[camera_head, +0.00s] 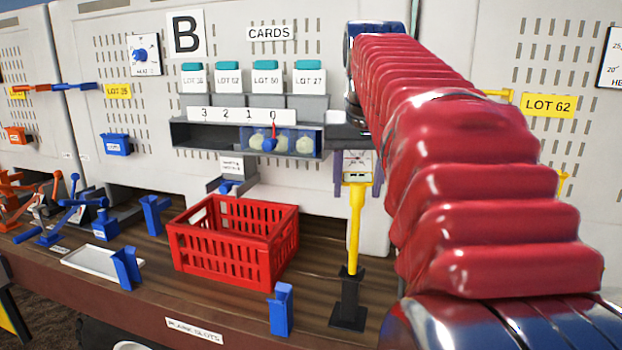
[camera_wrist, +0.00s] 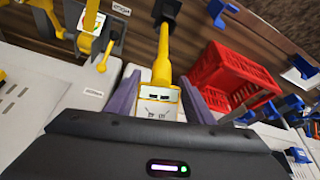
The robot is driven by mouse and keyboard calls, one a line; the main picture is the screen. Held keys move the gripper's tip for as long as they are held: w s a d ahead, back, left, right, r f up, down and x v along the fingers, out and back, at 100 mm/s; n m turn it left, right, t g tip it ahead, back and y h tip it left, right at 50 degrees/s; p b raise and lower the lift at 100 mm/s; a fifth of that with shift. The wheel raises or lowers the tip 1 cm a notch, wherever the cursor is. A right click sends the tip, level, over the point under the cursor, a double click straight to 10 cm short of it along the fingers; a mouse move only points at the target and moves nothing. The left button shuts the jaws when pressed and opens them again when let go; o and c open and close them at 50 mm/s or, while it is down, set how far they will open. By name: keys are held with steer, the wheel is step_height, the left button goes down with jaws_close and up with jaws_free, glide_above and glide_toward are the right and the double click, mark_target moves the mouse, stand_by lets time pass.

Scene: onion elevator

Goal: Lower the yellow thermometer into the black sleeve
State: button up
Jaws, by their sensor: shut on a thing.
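The yellow thermometer (camera_head: 355,225) hangs upright, with a pale dial head at its top and a long stem below. My gripper (camera_wrist: 160,88) is shut on it near the head, with one purple finger on each side in the wrist view. The black sleeve (camera_head: 348,298) stands on a square black foot on the wooden bench. The stem's lower end meets the sleeve's top in the head view; I cannot tell whether it is inside or just above. In the wrist view the thermometer (camera_wrist: 165,65) runs away toward the dark sleeve. My arm hides part of the scene at right.
A red crate (camera_head: 225,262) stands left of the sleeve, and a blue holder (camera_head: 281,310) stands at the bench's front edge. A grey panel with a shelf (camera_head: 185,135) rises behind. Bare bench lies around the sleeve's foot.

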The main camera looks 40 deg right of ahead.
mark_target(355, 235)
steer(key=shift+f, duration=5.55)
steer(key=o, duration=1.6)
steer(key=v, duration=1.3)
steer(key=shift+s+a+r, duration=0.1)
steer(key=shift+s+r, duration=0.1)
steer(key=shift+r, duration=0.05)
steer(key=s+a+f+n+y, duration=0.1)
steer(key=s+a+f+n, duration=0.1)
steer(key=a+f, duration=0.6)
steer(key=s+a+f+n+t+y, duration=0.1)
steer(key=s+a+f+n, duration=0.1)
steer(key=a+f, duration=0.6)
steer(key=s+a+f+n+t, duration=0.1)
steer(key=s+a+f+n, duration=0.1)
steer(key=a+f, duration=0.6)
step_height(355, 235, down, 2)
steer(key=shift+a+f+n+y, duration=0.15)
steer(key=shift+n+y, duration=0.25)
steer(key=shift+n, duration=0.3)
